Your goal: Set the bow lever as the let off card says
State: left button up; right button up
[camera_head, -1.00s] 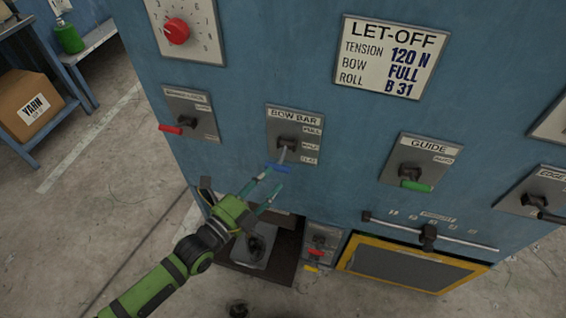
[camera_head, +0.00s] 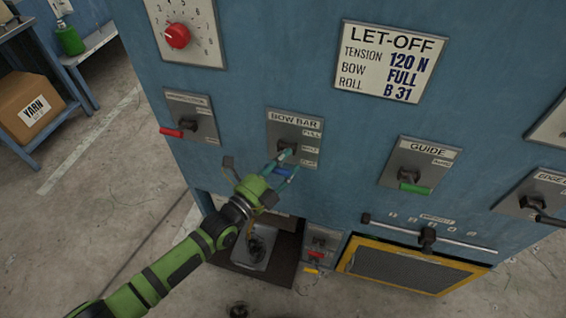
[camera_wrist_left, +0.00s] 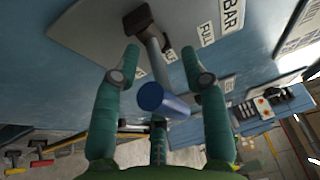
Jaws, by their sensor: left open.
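The let-off card (camera_head: 391,62) on the blue panel reads tension 120 N, bow FULL, roll B 31. The bow bar plate (camera_head: 310,132) carries a lever with a blue handle (camera_head: 283,173) pointing down, towards the lowest label. A FULL label is at the top of the plate. My left gripper (camera_head: 285,164) is open at the handle. In the left wrist view the blue handle (camera_wrist_left: 163,101) lies between the two open fingers (camera_wrist_left: 161,62), with visible gaps on both sides. My right gripper is not in view.
A lever with a red handle (camera_head: 172,132) is to the left, and the guide lever with a green handle (camera_head: 415,188) is to the right. A yellow-framed screen (camera_head: 408,267) and a horizontal slider bar (camera_head: 428,237) sit lower right. A yarn box (camera_head: 36,104) stands far left.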

pick_arm(q)
grip_shut()
jog(key=shift+r, duration=0.15)
dwell(0.4)
